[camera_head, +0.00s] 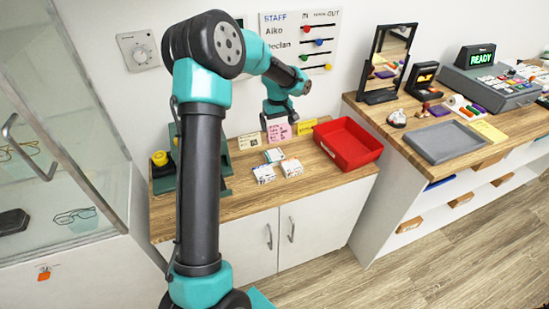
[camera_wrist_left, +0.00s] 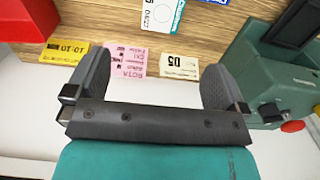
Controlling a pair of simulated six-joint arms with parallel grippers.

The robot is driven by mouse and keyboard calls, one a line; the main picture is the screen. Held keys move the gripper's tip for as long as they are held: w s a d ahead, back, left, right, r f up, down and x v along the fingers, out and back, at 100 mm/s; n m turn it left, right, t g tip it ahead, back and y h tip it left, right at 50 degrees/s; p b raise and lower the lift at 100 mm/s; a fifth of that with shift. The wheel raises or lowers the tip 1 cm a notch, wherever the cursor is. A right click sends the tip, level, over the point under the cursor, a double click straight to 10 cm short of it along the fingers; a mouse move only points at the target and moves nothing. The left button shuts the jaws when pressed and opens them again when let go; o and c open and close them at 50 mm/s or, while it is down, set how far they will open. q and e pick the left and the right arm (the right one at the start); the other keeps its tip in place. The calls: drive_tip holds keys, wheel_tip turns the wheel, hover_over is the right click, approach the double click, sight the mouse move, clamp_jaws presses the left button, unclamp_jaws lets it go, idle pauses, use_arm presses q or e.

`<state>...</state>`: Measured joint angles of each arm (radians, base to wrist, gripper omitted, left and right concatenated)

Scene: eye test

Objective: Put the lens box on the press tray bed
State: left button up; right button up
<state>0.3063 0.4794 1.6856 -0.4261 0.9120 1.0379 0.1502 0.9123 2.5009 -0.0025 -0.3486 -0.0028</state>
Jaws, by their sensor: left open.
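Several small white lens boxes lie together on the wooden counter: a left one (camera_head: 264,174), a right one (camera_head: 291,168) and one behind with a teal mark (camera_head: 274,155). I cannot tell which is meant. One box with a circle also shows at the top of the left wrist view (camera_wrist_left: 160,18). The dark green press (camera_head: 162,184) stands left of them, largely hidden by my left arm; its tray bed cannot be made out. It also shows in the left wrist view (camera_wrist_left: 262,68). My left gripper (camera_head: 278,120) is open and empty, above the counter's back, behind the boxes.
A red tray (camera_head: 346,146) stands right of the boxes. Paper notes, one pink (camera_head: 279,133), are at the counter's back. A glass cabinet (camera_head: 70,110) is at left. A higher counter at right holds a mirror (camera_head: 388,60), grey tray (camera_head: 444,142) and register (camera_head: 490,85).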

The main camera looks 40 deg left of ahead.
use_arm(q)
hover_over(275, 156)
drive_tip(key=f, duration=1.2)
drive_tip(key=shift+w+d, duration=0.25)
drive_tip(key=shift+d, duration=0.1)
drive_tip(key=shift+s+a+f, duration=0.1)
drive_tip(key=shift+a+f, duration=0.15)
drive_tip(key=shift+f, duration=1.05)
drive_tip(key=shift+s+a+f, duration=0.1)
drive_tip(key=shift+a+f, duration=0.1)
drive_tip(key=shift+f, duration=1.1)
drive_tip(key=c, duration=1)
drive_tip(key=shift+o, duration=0.2)
drive_tip(key=shift+r, duration=0.15)
